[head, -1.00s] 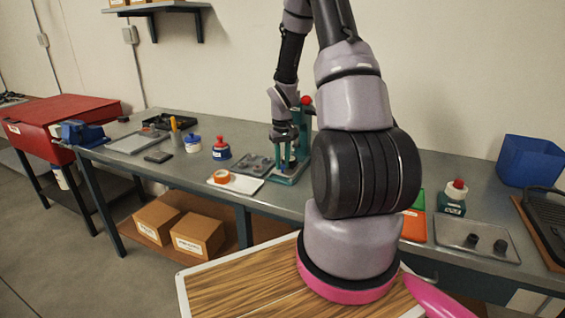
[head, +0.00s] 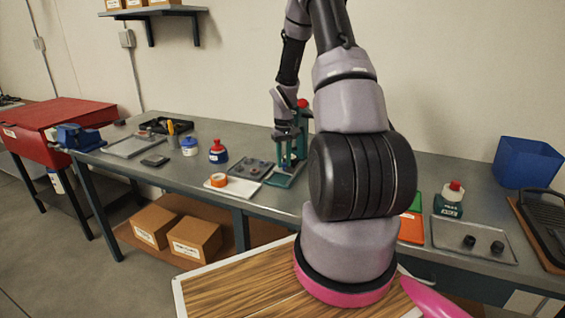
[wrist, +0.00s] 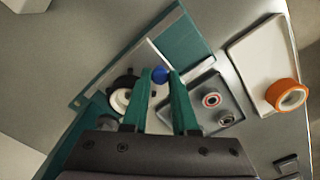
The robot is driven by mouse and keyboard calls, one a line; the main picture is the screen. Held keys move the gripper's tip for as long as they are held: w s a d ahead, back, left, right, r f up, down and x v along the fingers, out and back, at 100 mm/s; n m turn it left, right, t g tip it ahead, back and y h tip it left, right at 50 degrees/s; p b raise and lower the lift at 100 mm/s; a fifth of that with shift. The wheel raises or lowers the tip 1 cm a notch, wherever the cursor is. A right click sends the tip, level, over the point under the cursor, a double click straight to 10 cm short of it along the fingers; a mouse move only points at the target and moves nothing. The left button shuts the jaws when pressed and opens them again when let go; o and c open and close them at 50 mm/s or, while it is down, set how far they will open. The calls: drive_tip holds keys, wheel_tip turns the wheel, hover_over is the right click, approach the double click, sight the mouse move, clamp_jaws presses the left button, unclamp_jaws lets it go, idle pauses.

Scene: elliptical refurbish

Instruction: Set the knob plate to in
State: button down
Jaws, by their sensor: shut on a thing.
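The teal fixture (head: 281,181) stands on the workbench, and its flat teal plate (wrist: 190,45) shows in the wrist view. A small blue knob (wrist: 160,75) stands at the plate, between my fingertips. My gripper (wrist: 161,83) has its teal fingers closed in on this knob, one on each side. In the head view my gripper (head: 284,151) is down at the fixture, partly merging with its teal upright. The fixture's red ball (head: 302,103) is above and right of it. The knob's base is hidden, and I cannot tell how far in the knob plate sits.
A grey tray (head: 252,168) with small parts and a white plate (head: 233,187) with an orange tape roll (head: 218,180) lie close left of the fixture. A red-and-blue bottle (head: 218,152) stands further left. My arm hides the bench right of the fixture.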

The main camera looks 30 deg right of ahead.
drive_tip(key=c, duration=0.7)
unclamp_jaws()
drive_tip(key=shift+s+a, duration=0.3)
drive_tip(key=shift+a, duration=0.1)
drive_tip(key=shift+s+a, duration=0.9)
drive_tip(key=shift+a, duration=0.15)
wheel_tip(320, 180, up, 12)
drive_tip(key=shift+s+a+r+m+t, duration=0.2)
drive_tip(key=shift+s+a+r+t, duration=0.3)
drive_tip(key=shift+s+a+r, duration=1.4)
drive_tip(key=shift+s+a+r+m+t, duration=0.2)
drive_tip(key=shift+s+a+r+t, duration=0.6)
drive_tip(key=shift+r, duration=2.15)
drive_tip(key=shift+s+a+r+m+t, duration=0.2)
drive_tip(key=shift+s+a+r, duration=1.15)
drive_tip(key=shift+r, duration=1.1)
drive_tip(key=shift+w+a, duration=0.15)
drive_tip(key=shift+w, duration=0.1)
